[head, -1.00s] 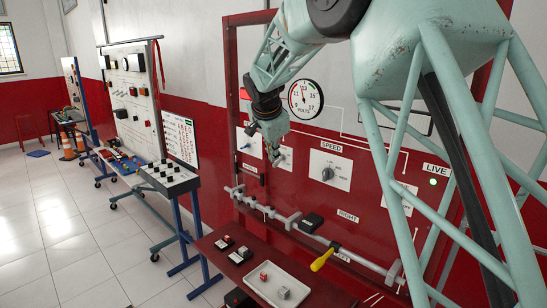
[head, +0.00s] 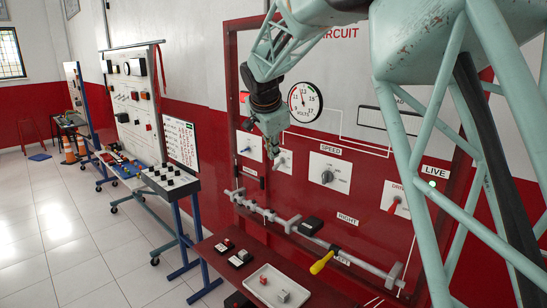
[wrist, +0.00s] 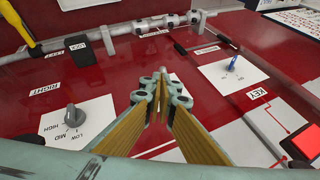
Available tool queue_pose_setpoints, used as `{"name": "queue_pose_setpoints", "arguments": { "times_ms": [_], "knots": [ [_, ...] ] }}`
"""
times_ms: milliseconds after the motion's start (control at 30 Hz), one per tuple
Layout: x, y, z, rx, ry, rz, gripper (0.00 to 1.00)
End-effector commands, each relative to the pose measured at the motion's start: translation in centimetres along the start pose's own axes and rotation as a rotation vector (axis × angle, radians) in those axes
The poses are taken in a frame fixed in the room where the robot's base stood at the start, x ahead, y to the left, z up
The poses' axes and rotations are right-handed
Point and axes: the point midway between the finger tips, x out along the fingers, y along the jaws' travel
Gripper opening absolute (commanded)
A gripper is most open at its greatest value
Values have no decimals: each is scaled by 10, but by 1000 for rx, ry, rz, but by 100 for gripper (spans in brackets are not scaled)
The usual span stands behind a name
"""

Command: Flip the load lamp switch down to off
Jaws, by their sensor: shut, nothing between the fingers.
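My gripper (head: 272,150) is shut and empty, close in front of the red panel. Behind it in the head view is a white switch plate (head: 284,163), partly covered; this seems to be the load lamp plate, but I cannot read its label. In the wrist view my gripper (wrist: 164,85) covers most of that plate (wrist: 162,150). The lever is hidden or too small to make out, so I cannot tell its position or whether the fingers touch it.
The key switch (wrist: 232,64) and the speed knob (wrist: 74,116) flank the gripper. The red-handled drive switch (head: 395,203) is further right. A grey rail (head: 265,210) and a yellow handle (head: 321,263) are below, with a tray (head: 252,282) on the bench.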

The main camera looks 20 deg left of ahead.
Motion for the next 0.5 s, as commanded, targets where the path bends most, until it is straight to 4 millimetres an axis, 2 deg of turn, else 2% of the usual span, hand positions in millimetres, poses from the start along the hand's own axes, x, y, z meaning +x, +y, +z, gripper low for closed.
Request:
{"name": "queue_pose_setpoints", "arguments": {
  "times_ms": [500],
  "knots": [
    [-47, 22, 42, -2, 0, -1, 0]
  ]
}}
